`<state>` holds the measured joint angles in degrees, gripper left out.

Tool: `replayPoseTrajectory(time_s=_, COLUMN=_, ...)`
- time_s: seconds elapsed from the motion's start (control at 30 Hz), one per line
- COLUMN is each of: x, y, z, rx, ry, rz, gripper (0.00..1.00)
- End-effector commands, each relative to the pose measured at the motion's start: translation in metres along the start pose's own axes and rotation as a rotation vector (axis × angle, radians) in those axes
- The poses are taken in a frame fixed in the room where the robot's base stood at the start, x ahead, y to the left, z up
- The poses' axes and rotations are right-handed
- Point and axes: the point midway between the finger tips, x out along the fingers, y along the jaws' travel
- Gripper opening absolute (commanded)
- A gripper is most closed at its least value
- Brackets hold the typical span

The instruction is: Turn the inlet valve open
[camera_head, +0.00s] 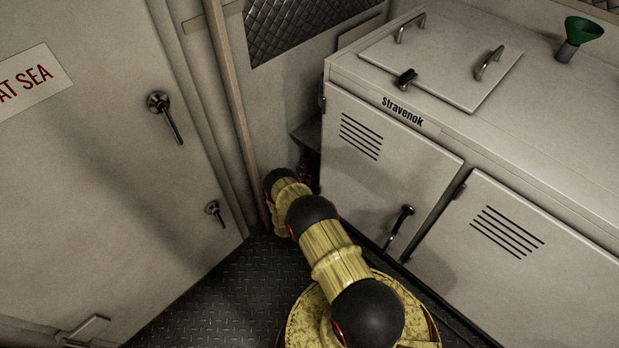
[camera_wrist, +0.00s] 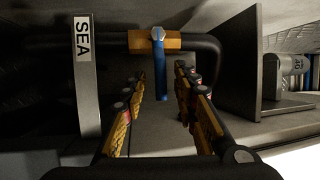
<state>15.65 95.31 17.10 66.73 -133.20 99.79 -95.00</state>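The inlet valve shows in the wrist view as a brass body (camera_wrist: 172,41) on a dark horizontal pipe (camera_wrist: 110,40). Its blue lever (camera_wrist: 161,75) hangs straight down from a hex nut. My gripper (camera_wrist: 160,76) is open, with one yellow-and-black finger on each side of the lever in the picture. Gaps show on both sides, and I see no contact. Whether the lever's depth matches the fingertips is hard to tell. In the head view, my arm reaches into the dark gap left of the cabinet, and the valve is hidden there.
A pale tag reading SEA (camera_wrist: 83,45) hangs left of the valve. A dark upright plate (camera_wrist: 240,65) stands close on the right. In the head view, a cabinet marked Stravenok (camera_head: 385,165) borders my arm on the right and a door (camera_head: 90,150) stands left.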

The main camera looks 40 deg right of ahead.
Motion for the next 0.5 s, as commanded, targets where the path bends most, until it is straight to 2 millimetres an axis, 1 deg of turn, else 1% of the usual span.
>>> replayPoseTrajectory(time_s=0.03, x=0.0057, y=0.0006, z=-0.0002, rx=0.001, ry=0.002, rz=-0.001, gripper=0.29)
replayPoseTrajectory(time_s=0.17, x=0.0131, y=0.0, z=-0.0004, rx=0.0, ry=0.002, rz=0.0, gripper=0.29)
replayPoseTrajectory(time_s=0.43, x=0.0146, y=-0.0007, z=0.0, rx=0.0, ry=0.0, rz=0.0, gripper=0.29)
replayPoseTrajectory(time_s=0.5, x=0.0146, y=-0.0007, z=0.0, rx=0.0, ry=0.0, rz=0.0, gripper=0.26)
